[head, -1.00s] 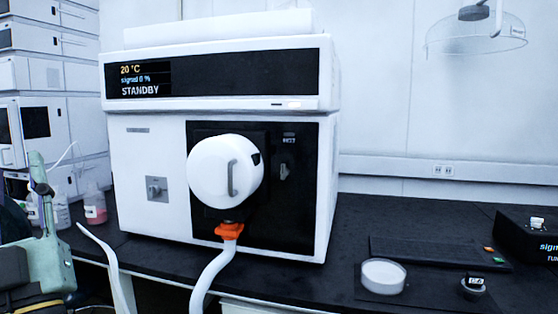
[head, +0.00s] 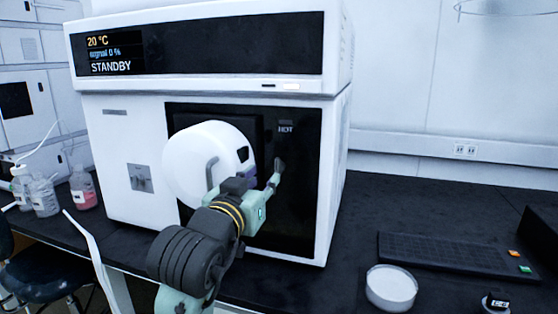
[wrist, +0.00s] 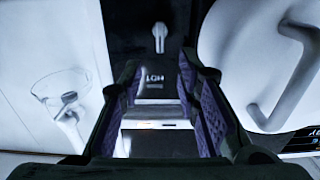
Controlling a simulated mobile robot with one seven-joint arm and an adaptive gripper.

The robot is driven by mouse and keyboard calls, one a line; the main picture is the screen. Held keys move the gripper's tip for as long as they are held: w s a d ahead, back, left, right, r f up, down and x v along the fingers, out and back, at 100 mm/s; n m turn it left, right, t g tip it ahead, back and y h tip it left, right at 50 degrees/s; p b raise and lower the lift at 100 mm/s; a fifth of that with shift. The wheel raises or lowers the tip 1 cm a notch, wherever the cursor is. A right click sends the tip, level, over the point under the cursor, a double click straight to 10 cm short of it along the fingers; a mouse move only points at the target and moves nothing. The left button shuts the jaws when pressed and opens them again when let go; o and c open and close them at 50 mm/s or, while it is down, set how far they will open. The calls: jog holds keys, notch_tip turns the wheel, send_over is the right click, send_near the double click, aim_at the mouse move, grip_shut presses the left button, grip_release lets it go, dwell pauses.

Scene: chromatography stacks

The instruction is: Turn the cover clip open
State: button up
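The cover clip is a small grey lever on the instrument's black front panel (head: 298,200), right of the round white cover. In the wrist view, the clip (wrist: 160,38) shows whole near the top, with a round end and a narrow stem. In the head view, the clip (head: 280,164) is partly crowded by my gripper (head: 262,174). The white cover (head: 200,160) has a grey bar handle and stands left of my gripper. In the wrist view, my gripper (wrist: 158,70) is open and empty, with purple-lined fingers apart. The clip lies beyond the fingertips, apart from them.
The cover's handle (wrist: 290,85) bulges close to the right finger in the wrist view. A white round dish (head: 391,287) and a dark tray (head: 450,258) lie on the bench at right. Bottles (head: 83,188) stand at left. The bench right of the instrument is partly clear.

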aim_at(277, 164)
jog(key=p+x, duration=0.2)
jog(key=x, duration=0.7)
jog(key=shift+w+d, duration=0.1)
jog(key=shift+w, duration=0.15)
jog(key=shift+c, duration=0.6)
grip_shut()
